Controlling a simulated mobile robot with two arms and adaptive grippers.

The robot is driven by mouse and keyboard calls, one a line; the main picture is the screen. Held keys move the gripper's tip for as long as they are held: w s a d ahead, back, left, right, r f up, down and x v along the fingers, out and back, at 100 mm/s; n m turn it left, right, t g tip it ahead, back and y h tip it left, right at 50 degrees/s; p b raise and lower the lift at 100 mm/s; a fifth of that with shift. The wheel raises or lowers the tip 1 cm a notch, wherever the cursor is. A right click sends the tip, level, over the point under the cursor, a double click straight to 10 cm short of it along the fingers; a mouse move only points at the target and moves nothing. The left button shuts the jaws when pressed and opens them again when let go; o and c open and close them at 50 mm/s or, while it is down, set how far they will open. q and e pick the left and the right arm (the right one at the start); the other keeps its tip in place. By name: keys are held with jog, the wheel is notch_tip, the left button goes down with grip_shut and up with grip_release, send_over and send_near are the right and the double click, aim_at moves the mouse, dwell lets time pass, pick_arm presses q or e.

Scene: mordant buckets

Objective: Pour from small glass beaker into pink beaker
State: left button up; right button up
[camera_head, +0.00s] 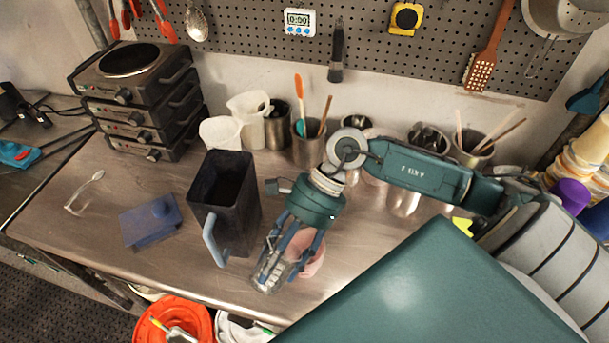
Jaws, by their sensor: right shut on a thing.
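My right gripper (276,254) comes in from the right, points down and is shut on the small glass beaker (268,277), a clear vessel near the front of the steel table. The fingers hide its upper part. The pink beaker (311,263) stands on the table just right of and behind the glass beaker, partly hidden by the gripper. I cannot tell whether the two beakers touch, nor what is in either. My left gripper is not in view.
A tall dark square pitcher (232,190) with a grey-blue handle stands close left of my gripper. A blue flat lid (150,221) lies farther left. White jugs (248,112) and steel utensil pots (307,146) line the back. Stacked hotplates (135,100) stand back left.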

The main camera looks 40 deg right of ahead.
jog(key=shift+d, duration=0.2)
jog(key=shift+w+a+r+y, duration=0.1)
jog(key=shift+a+r+y, duration=0.1)
jog(key=shift+y, duration=0.1)
jog(key=shift+d, duration=0.2)
jog(key=shift+a+b, duration=0.15)
jog(key=shift+b, duration=0.15)
jog(key=shift+y, duration=0.3)
